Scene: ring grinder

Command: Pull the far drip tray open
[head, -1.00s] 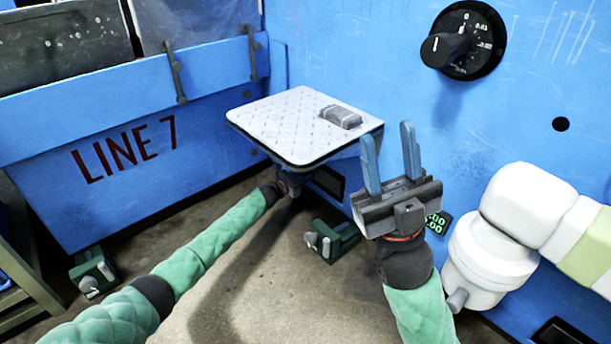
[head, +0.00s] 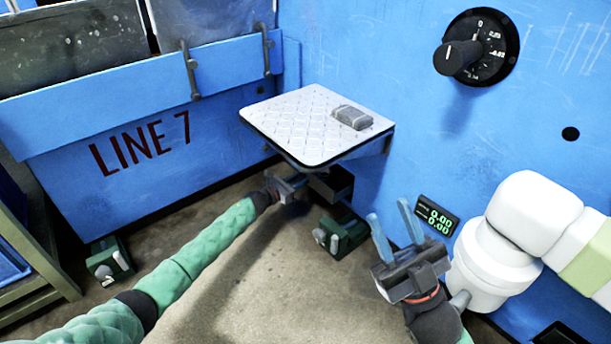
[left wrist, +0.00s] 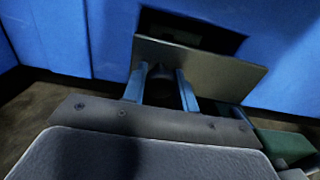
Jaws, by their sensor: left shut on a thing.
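The far drip tray (head: 335,184) is a dark box below the white shelf, standing partly out of its slot in the blue machine. In the left wrist view its grey-brown front panel (left wrist: 215,72) is tilted in the picture, with the dark slot opening above it. My left gripper (head: 297,183) is under the shelf at the tray's front. Its two blue fingers (left wrist: 161,84) are shut on the dark tray handle (left wrist: 160,92). My right gripper (head: 390,211) is open and empty, in front of the machine near the green-digit display.
The white shelf (head: 290,120) with a grey block (head: 352,117) overhangs the tray. A green machine foot (head: 341,236) stands on the floor just below it. A white jointed cylinder (head: 500,250) is at right.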

